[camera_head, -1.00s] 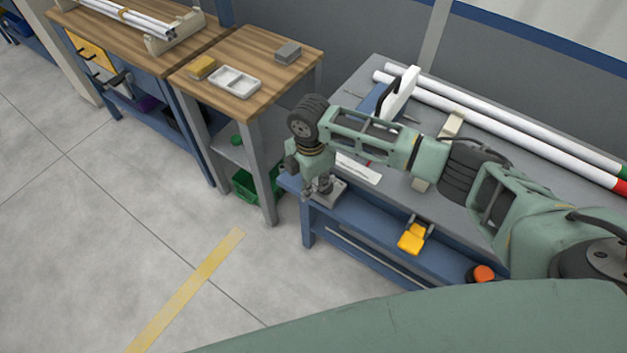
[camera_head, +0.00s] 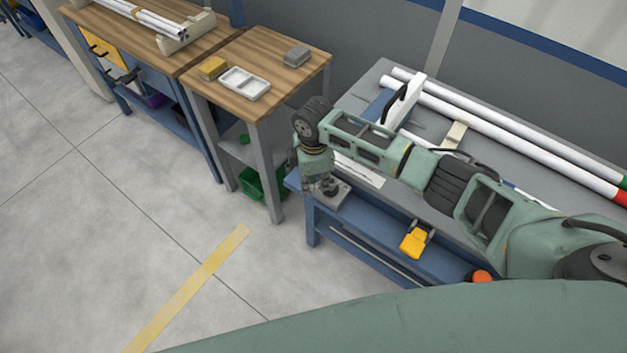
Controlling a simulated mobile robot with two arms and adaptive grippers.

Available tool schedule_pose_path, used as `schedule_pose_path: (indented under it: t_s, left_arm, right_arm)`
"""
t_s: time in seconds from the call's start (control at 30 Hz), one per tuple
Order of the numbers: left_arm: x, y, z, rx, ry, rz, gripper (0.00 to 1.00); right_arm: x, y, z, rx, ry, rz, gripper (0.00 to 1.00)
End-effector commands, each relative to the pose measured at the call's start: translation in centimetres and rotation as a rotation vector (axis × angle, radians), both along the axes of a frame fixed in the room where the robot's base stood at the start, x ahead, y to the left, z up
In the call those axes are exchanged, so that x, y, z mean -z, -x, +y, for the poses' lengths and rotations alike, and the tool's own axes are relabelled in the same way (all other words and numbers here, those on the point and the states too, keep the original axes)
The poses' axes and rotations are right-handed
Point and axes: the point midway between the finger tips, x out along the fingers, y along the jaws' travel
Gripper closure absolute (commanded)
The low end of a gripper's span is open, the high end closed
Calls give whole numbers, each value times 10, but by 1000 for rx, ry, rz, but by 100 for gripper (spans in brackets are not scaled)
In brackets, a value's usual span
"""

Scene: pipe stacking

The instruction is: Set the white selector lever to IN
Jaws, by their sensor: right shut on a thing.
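My right gripper (camera_head: 328,189) points down at the front left corner of the grey bench (camera_head: 375,77). It is low over a small grey base plate (camera_head: 331,199) there and is shut on a small part at that plate. The part, which fits the white selector lever, is hidden by the fingers and wrist, so I cannot read its setting. A white label strip (camera_head: 362,173) lies just right of the wrist, partly covered by my arm. My left gripper is out of view.
A white panel with a black handle (camera_head: 404,107) stands behind my arm. Long white pipes (camera_head: 500,127) lie along the bench's back. A yellow pedal-like part (camera_head: 414,243) sits at its front. A wooden table (camera_head: 262,62) with a white tray (camera_head: 245,83) stands to the left.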

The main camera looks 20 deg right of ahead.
Motion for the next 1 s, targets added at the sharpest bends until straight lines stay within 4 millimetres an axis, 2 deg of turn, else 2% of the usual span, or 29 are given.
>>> schedule_pose_path:
  t_s: [0.03, 0.17, 0.2, 0.4, 0.77, 0.87, 1.0]
  left_arm:
    - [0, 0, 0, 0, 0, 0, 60]
    - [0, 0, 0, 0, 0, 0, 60]
    - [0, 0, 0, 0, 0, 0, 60]
    - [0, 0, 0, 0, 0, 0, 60]
    - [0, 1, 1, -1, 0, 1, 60]
    - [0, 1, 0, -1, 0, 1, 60]
    - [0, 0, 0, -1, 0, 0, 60]
  right_arm:
    - [-5, -6, -2, 1, 3, -16, 100]
    - [-5, -6, -3, 1, 3, -16, 100]
    - [-5, -6, -3, 1, 3, -15, 85]
    - [-3, -4, -3, 1, 5, -10, 70]
    - [-6, -2, -1, -1, 1, -6, 70]
    - [-20, -3, -1, -1, 0, -8, 70]
    - [-48, -3, -2, -1, 1, -9, 70]
